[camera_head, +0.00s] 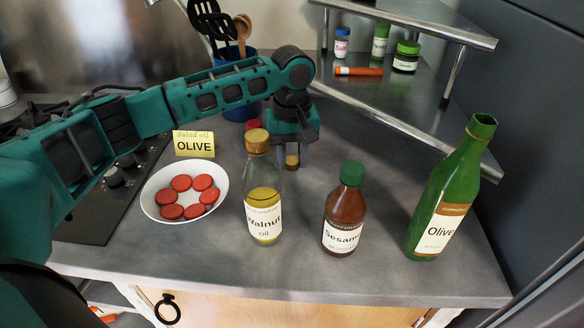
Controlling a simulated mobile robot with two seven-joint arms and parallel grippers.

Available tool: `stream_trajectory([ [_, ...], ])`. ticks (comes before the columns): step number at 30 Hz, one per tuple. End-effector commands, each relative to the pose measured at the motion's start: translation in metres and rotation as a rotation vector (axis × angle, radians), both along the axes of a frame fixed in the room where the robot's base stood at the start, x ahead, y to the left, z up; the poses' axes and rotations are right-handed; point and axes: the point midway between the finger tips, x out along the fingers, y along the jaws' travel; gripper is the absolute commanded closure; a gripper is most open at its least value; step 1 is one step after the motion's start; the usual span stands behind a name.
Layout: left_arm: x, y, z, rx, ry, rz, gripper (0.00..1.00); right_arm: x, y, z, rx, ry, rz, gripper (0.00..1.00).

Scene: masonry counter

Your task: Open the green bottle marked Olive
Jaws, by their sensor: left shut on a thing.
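The green bottle marked Olive (440,205) stands at the right of the counter. Its neck ends in a bare green rim, and no cap shows on it. My left gripper (292,163) is behind the walnut oil bottle, well to the left of the green bottle, pointing down. It is shut on a small brownish-gold piece (292,161) that shows between its fingertips, low near the counter; I cannot tell whether the piece touches it. The piece looks like a stopper or cap. My right gripper is not in view.
A walnut oil bottle (263,205) with a gold cap and a sesame bottle (343,215) with a green cap stand in front. A white plate (150,202) holds several red slices. A yellow OLIVE card (194,143), a blue utensil pot (235,108) and a metal shelf (400,120) stand behind.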

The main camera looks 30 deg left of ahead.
Motion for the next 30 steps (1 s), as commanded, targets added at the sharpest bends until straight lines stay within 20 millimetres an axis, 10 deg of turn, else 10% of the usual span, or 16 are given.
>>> stream_trajectory([
  [17,-0.001,0.000,-0.034,0.000,0.003,0.001,1.00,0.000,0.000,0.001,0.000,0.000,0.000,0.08],
  [18,0.000,0.000,-0.034,0.001,0.002,0.001,0.63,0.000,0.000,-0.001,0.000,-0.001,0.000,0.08],
  [30,0.000,0.000,-0.034,0.001,0.002,0.000,0.41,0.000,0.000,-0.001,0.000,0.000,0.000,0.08],
])
